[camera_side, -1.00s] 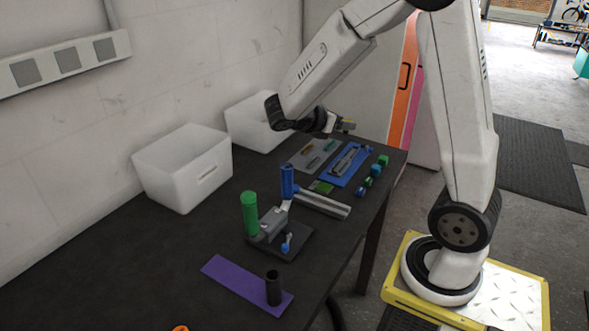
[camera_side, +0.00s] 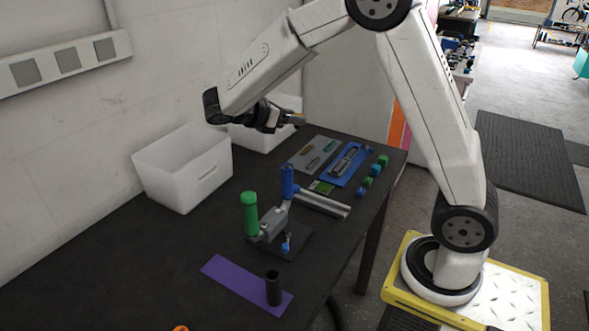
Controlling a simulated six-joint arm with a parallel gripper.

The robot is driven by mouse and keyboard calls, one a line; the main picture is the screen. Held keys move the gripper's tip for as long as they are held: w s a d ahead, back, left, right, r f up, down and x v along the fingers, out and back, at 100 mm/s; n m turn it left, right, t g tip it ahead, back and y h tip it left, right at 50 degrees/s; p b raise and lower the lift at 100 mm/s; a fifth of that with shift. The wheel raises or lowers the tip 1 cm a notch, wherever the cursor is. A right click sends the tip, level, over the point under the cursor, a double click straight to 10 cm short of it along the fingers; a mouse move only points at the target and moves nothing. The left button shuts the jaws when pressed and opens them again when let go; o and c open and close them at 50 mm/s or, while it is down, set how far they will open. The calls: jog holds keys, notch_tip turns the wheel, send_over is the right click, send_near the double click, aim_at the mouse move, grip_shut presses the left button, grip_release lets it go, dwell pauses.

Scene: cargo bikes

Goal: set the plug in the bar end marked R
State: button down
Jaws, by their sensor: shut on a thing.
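My gripper (camera_side: 288,119) is in the air above the far part of the dark bench, in front of the rear white bin. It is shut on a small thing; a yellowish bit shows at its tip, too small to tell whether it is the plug. A green grip (camera_side: 250,214) and a blue grip (camera_side: 288,181) stand upright on either side of a grey fixture (camera_side: 271,223) on a dark base plate. My gripper is well above and apart from both. No R mark is readable on either bar end.
Small green and blue pieces (camera_side: 368,182) line the right edge. A blue mat (camera_side: 337,178), a grey mat (camera_side: 303,163) and a grey rail (camera_side: 325,205) lie behind the fixture. A white bin (camera_side: 178,172) is left.

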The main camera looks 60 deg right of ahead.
jog(key=w+a, duration=0.2)
send_over(282, 169)
jog(key=shift+f, duration=2.6)
jog(key=shift+f, duration=0.2)
jog(key=shift+f, duration=1.85)
jog(key=shift+f, duration=1)
jog(key=shift+c, duration=0.9)
grip_release()
jog(key=shift+w, duration=0.1)
